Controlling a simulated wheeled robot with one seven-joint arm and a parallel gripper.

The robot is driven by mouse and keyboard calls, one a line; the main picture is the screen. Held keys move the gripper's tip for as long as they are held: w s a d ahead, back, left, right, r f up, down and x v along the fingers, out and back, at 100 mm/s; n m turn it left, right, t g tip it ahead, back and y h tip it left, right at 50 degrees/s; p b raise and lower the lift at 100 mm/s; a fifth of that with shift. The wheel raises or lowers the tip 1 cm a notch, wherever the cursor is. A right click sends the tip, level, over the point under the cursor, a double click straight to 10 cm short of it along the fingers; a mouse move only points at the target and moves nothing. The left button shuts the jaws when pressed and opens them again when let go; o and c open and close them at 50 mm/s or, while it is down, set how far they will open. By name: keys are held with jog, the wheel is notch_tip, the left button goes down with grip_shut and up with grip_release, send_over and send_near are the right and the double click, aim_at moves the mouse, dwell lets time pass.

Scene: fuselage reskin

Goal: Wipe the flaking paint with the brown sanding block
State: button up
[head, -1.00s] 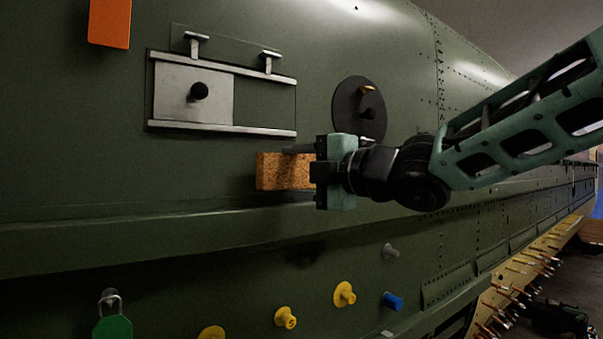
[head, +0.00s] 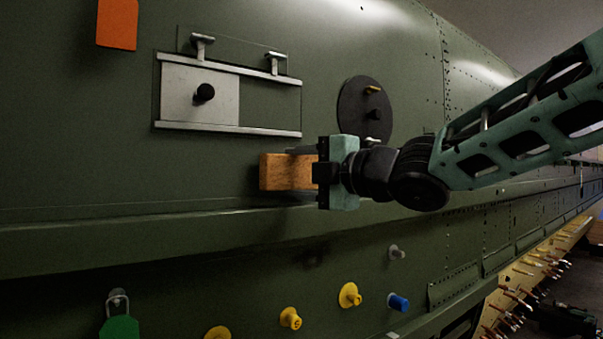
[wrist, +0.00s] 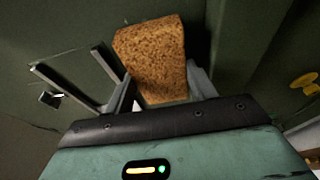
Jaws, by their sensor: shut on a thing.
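The brown sanding block (head: 286,172) is a speckled brown, box-shaped block beside the green fuselage skin (head: 190,170). In the wrist view the block (wrist: 152,58) sits between the two fingers of my gripper (wrist: 162,88). My gripper (head: 318,172) in the head view is shut on the block's right end. The block is close to the skin below the sliding panel; I cannot tell if it touches. I cannot make out the flaking paint in either view.
A silver sliding panel (head: 181,96) with rails and a black knob is above left. A dark round plate (head: 351,105) is above right. A ledge (head: 120,232) runs below the block. Yellow knobs (head: 349,295), a blue plug (head: 398,302) and a green tag (head: 119,328) are lower.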

jog(key=shift+w+a, duration=0.35)
jog(key=shift+w, duration=0.15)
jog(key=shift+w+d+p, duration=0.3)
jog(key=shift+w+d, duration=0.15)
jog(key=shift+d, duration=0.35)
jog(key=shift+w+d+p, duration=0.3)
jog(key=shift+w+d, duration=0.15)
jog(key=shift+d, duration=0.35)
jog(key=w+d, duration=0.2)
jog(key=d, duration=0.1)
jog(key=shift+w+f, duration=0.1)
jog(key=shift+s+a+b, duration=0.6)
jog(key=shift+s+a, duration=0.1)
jog(key=shift+a, duration=0.35)
jog(key=shift+s+a+b, duration=0.55)
jog(key=shift+s+a, duration=0.1)
jog(key=shift+a, duration=0.4)
jog(key=shift+s+a+b, duration=0.6)
jog(key=shift+s+a, duration=0.1)
jog(key=shift+a, duration=0.35)
